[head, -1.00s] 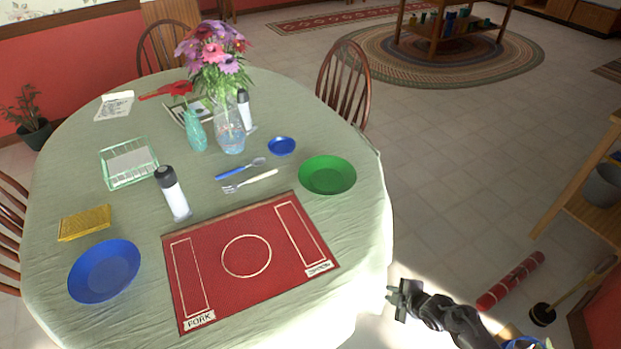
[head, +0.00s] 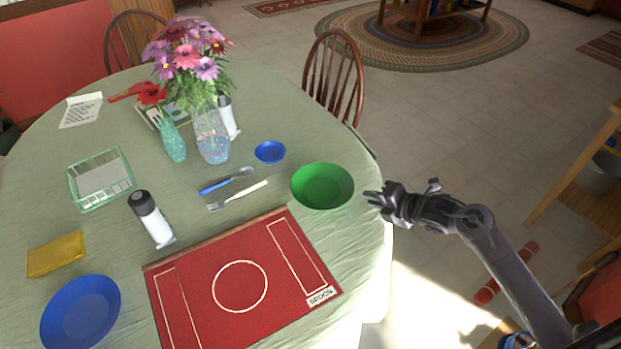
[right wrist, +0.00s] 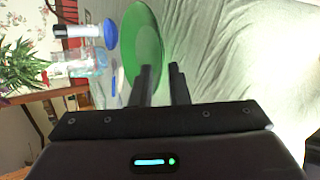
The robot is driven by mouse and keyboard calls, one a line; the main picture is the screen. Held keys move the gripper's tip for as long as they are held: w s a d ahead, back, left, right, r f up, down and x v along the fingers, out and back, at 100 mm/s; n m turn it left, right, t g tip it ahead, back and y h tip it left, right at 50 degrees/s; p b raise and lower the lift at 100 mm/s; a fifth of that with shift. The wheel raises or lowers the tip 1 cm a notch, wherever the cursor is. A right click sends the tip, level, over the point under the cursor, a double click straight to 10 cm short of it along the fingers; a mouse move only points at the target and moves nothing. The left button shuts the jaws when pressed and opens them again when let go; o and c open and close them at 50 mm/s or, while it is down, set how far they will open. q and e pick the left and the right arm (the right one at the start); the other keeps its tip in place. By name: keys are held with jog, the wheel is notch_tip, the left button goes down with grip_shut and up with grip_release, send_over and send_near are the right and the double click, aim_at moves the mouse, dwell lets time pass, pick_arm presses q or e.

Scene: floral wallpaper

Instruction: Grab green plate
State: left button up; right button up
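The green plate (head: 322,186) lies on the table near its right edge, above the red placemat's top right corner. It also shows in the right wrist view (right wrist: 143,38), ahead of the fingers. My right gripper (head: 372,197) is just right of the plate's rim in the head view, at the table edge. In the right wrist view its two fingers (right wrist: 160,72) stand apart with a narrow gap and nothing seen between them. Whether a fingertip touches the plate I cannot tell. My left gripper is not in view.
A red placemat (head: 188,285) lies in front. A small blue dish (head: 270,152), a spoon (head: 226,181) and a fork (head: 238,196) lie left of the plate. A flower vase (head: 211,137) and a wooden chair (head: 335,80) stand behind. A large blue plate (head: 80,315) is at front left.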

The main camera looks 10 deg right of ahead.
aim_at(351, 194)
jog(key=shift+x, duration=1)
jog(key=shift+w+a+f, duration=0.2)
jog(key=shift+w+a, duration=0.05)
jog(key=shift+w, duration=0.2)
jog(key=shift+w+a+f+p, duration=0.15)
jog(key=shift+w+f+p, duration=0.1)
jog(key=shift+p, duration=0.15)
jog(key=x, duration=0.3)
jog(key=shift+w+f, duration=0.15)
jog(key=shift+f, duration=0.05)
jog(key=shift+w+a+f, duration=0.15)
grip_shut()
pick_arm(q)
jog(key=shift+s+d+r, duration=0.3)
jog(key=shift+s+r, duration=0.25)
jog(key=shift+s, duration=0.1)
